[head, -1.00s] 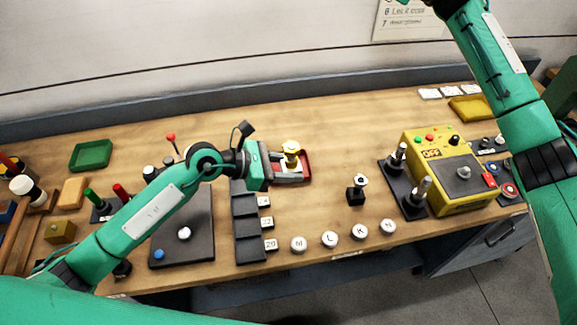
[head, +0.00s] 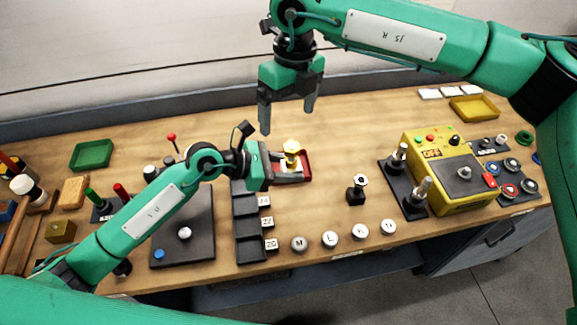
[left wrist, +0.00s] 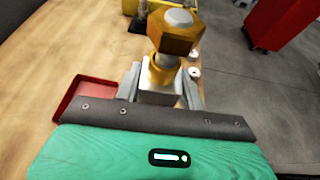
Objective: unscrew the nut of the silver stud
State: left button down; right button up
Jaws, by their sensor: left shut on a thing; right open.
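My left gripper (head: 288,172) is shut on the silver block at the foot of a stud, seen in the left wrist view (left wrist: 160,88). The stud stands upright, with a brass hex nut (head: 291,147) on it; the nut also shows in the left wrist view (left wrist: 172,35), with the grey stud end (left wrist: 179,17) at its top and a gold part below it. My right gripper (head: 288,118) is open and empty, fingers pointing down, above and behind the nut and apart from it. A second stud on a black block (head: 356,195) stands to the right with a pale nut (head: 361,180).
A red tray (head: 307,164) lies around the held block. Dark compartments (head: 247,227) stand in front, beside a black board (head: 200,245). White lettered knobs (head: 330,239) line the front edge. A yellow control box (head: 446,170) stands right. The table behind the block is mostly clear.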

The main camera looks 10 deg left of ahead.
aim_at(293, 144)
jog(key=shift+d+f+t+h, duration=0.3)
jog(key=shift+d+f+h, duration=0.1)
jog(key=shift+f, duration=4)
jog(key=c, duration=1.8)
jog(key=n, duration=0.6)
jog(key=shift+c, duration=0.2)
jog(key=n, duration=0.6)
jog(key=shift+r, duration=0.1)
jog(key=n, duration=1.2)
jog(key=shift+w, duration=0.1)
